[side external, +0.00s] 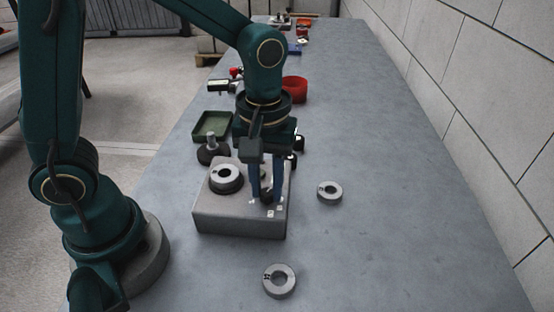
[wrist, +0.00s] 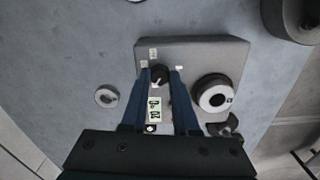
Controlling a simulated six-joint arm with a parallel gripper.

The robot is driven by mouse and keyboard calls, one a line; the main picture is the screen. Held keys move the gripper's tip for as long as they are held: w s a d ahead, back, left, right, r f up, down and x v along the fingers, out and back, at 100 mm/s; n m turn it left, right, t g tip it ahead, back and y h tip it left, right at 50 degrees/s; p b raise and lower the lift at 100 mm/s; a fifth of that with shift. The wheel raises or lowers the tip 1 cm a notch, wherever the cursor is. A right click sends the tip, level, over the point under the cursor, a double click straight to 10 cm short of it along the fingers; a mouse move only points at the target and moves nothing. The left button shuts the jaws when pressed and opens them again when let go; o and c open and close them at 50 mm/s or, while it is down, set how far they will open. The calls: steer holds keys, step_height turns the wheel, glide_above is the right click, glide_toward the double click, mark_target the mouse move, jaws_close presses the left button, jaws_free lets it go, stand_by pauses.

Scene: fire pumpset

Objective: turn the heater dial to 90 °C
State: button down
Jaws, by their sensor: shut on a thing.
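The heater is a grey box (side external: 235,222) on the bench; it also shows in the wrist view (wrist: 195,47). Its black dial (wrist: 160,73) sits near one corner, with a light pointer mark on it and small white labels around it. My gripper (side external: 267,193) points down over the box, its two blue fingers shut on the dial, one on each side. In the wrist view my gripper (wrist: 160,75) partly hides the dial's edges. A small pale-green display (wrist: 154,109) shows digits, too small to read surely. A metal ring (side external: 226,178) sits on the heater's round plate.
Loose metal rings lie on the bench, one right of the heater (side external: 330,192) and one in front (side external: 279,281). Behind are a dark base with a post (side external: 212,151), a green tray (side external: 212,126) and a red cup (side external: 295,90). The bench's right side is clear.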

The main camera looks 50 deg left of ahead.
mark_target(267, 192)
steer(key=m, duration=1.2)
steer(key=shift+m, duration=2.1)
steer(key=c, duration=0.7)
jaws_free()
steer(key=shift+r, duration=2.6)
